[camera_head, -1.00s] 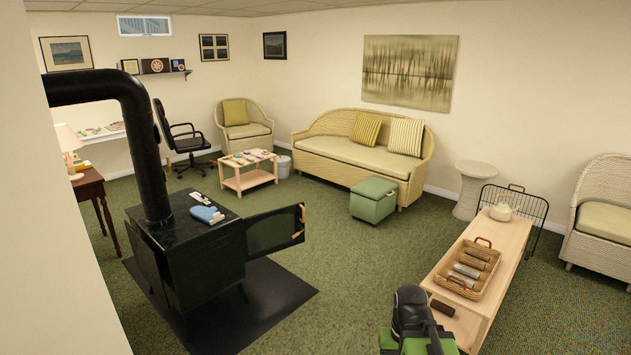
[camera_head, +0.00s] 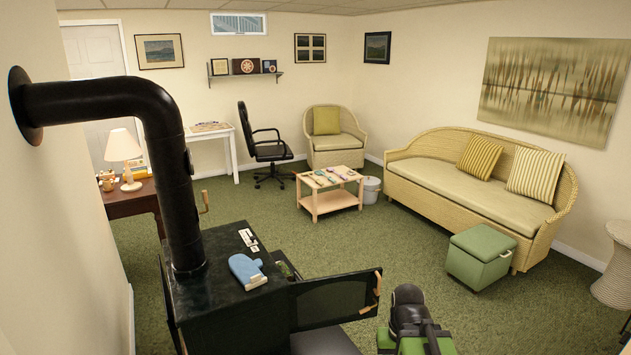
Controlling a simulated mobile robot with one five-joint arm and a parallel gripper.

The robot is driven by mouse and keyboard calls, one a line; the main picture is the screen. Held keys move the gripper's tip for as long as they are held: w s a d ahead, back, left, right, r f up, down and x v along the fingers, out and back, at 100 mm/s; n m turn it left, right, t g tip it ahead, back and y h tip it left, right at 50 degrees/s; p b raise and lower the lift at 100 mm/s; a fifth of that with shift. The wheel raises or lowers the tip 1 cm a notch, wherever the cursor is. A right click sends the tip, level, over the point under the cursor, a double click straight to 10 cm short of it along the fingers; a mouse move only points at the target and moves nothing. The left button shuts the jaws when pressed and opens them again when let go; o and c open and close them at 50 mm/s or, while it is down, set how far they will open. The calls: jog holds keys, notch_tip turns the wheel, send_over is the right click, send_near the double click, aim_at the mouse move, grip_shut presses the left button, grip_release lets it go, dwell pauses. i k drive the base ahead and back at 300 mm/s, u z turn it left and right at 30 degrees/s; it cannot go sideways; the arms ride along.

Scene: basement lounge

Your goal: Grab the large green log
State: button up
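No green log can be made out in the view now. My folded arm, black and green, shows at the bottom edge right of centre, in front of the stove door. Its end, my gripper (camera_head: 409,300), appears as a dark shape; its fingertips cannot be made out. I cannot tell whether it is open, shut or holding anything.
A black stove (camera_head: 235,310) stands close on the left, its door (camera_head: 335,302) swung open to the right. A blue mitt (camera_head: 247,270) lies on top. A green ottoman (camera_head: 480,257) and wicker sofa (camera_head: 455,185) stand right. Carpet (camera_head: 400,235) is clear mid-room.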

aim_at(283, 267)
jog(key=u, duration=0.35)
jog(key=i, duration=0.9)
jog(key=z, duration=1.15)
jog(key=i, duration=3.4)
jog(key=u, duration=1.4)
jog(key=i, duration=0.8)
jog(key=u, duration=0.05)
